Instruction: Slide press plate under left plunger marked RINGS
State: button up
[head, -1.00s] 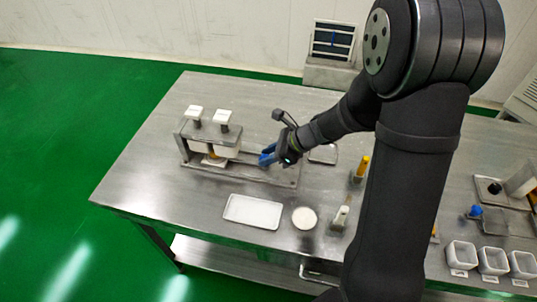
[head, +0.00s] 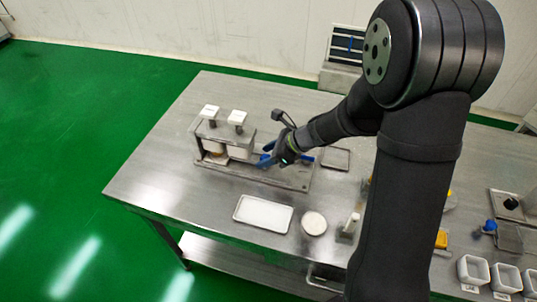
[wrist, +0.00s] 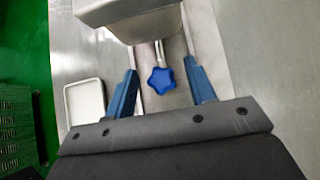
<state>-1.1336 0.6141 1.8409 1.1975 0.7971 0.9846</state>
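The press stand (head: 290,178) is a metal frame on a long base with two white-capped plungers, the left plunger (head: 209,112) and the right plunger (head: 237,117). Their labels are not readable. A small yellowish-brown piece (head: 215,154), which looks like part of the press plate, shows low under the left plunger. The plate is otherwise mostly hidden by the housing. A blue star knob (wrist: 160,80) on a thin rod reaches out from under the housing (wrist: 132,20). My gripper (wrist: 161,67) is open, with one blue finger on each side of the knob and visible gaps to both.
A white tray (head: 263,214) and a round white dish (head: 314,223) stand on the table in front of the press. A small metal tray (head: 336,159) lies right of my gripper. White containers (head: 473,270) stand at the right edge. The table left of the press is clear.

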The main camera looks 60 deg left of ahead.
jog(key=v, duration=1.7)
jog(key=shift+r, duration=0.2)
jog(key=shift+f, duration=0.1)
jog(key=x, duration=1.7)
jog(key=shift+f, duration=0.15)
jog(key=shift+w+d, duration=0.35)
